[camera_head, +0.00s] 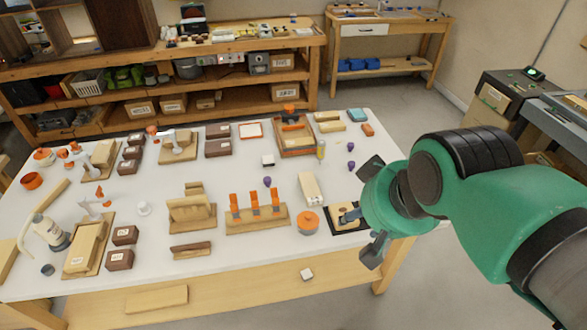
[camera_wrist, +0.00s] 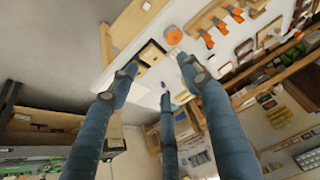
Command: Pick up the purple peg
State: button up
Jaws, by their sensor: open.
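Three small purple pieces stand on the white table: one near the middle (camera_head: 267,182) and two at the right, one (camera_head: 350,147) behind the other (camera_head: 351,164). They are too small to tell which is the peg. My gripper (camera_head: 360,208) is open, with its fingers spread over the table's right front edge, in front of the purple pieces and apart from them. A board with a black border (camera_head: 349,226) lies partly hidden beneath it. In the wrist view, my gripper's fingers (camera_wrist: 160,75) are spread with nothing held between them.
An orange round container (camera_head: 307,222) and a pale block (camera_head: 311,189) stand left of my gripper. A wooden rack with orange clips (camera_head: 258,219) is farther left. Bare tabletop surrounds the right purple pieces.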

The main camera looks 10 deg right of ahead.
jog(key=w+a+r+n+g+p, duration=0.1)
jog(key=w+r, duration=0.1)
jog(key=w, duration=0.5)
jog(key=w+a+r+p, duration=0.1)
jog(key=w+r+p, duration=0.1)
jog(key=w, duration=0.6)
jog(key=n+g+p, duration=0.3)
jog(key=g+p, duration=0.2)
jog(key=p, duration=0.2)
send_over(268, 178)
notch_tip(268, 178, down, 27)
jog(key=shift+s+a+f, duration=0.1)
jog(key=shift+f, duration=0.05)
jog(key=shift+f, duration=0.1)
jog(key=shift+f+b, duration=0.7)
jog(key=shift+f, duration=3.55)
